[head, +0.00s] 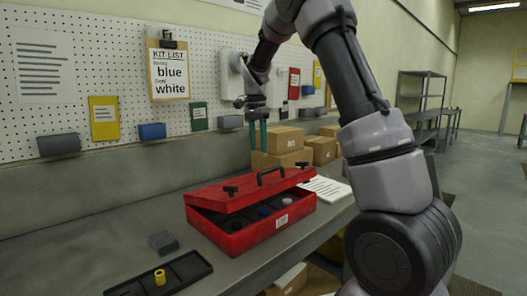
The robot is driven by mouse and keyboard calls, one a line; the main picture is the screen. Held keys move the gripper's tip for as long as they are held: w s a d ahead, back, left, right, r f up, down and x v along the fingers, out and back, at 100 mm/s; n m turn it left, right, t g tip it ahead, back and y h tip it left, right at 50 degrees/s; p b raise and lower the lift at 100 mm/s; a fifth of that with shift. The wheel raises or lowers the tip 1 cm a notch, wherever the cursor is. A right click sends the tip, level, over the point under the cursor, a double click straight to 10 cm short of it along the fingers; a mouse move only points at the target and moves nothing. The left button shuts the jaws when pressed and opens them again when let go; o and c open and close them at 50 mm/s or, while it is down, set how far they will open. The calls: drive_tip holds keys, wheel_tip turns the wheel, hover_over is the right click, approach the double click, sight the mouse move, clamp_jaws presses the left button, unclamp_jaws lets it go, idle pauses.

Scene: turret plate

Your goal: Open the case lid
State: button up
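A red case (237,240) stands on the grey workbench. Its red lid (240,193) is partly raised and tilted, with a gap along the near side. The lid has a dark handle (271,174) on top and dark latches near its edge. Through the gap I see a dark interior with small round pieces, one of them blue (264,211). My gripper (258,148) points down above and behind the case, clear of the lid. Its two teal fingers are a little apart with nothing seen between them.
A black tray (190,264) with a yellow cylinder (160,277) lies at the front left, near a grey block (163,242). Cardboard boxes (285,140) stand behind the case. White paper (326,188) lies to its right. A pegboard wall with a kit list (170,72) is behind.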

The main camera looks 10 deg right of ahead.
drive_tip(key=shift+s+d+f, duration=0.55)
drive_tip(key=shift+s+f, duration=0.25)
drive_tip(key=shift+f, duration=0.1)
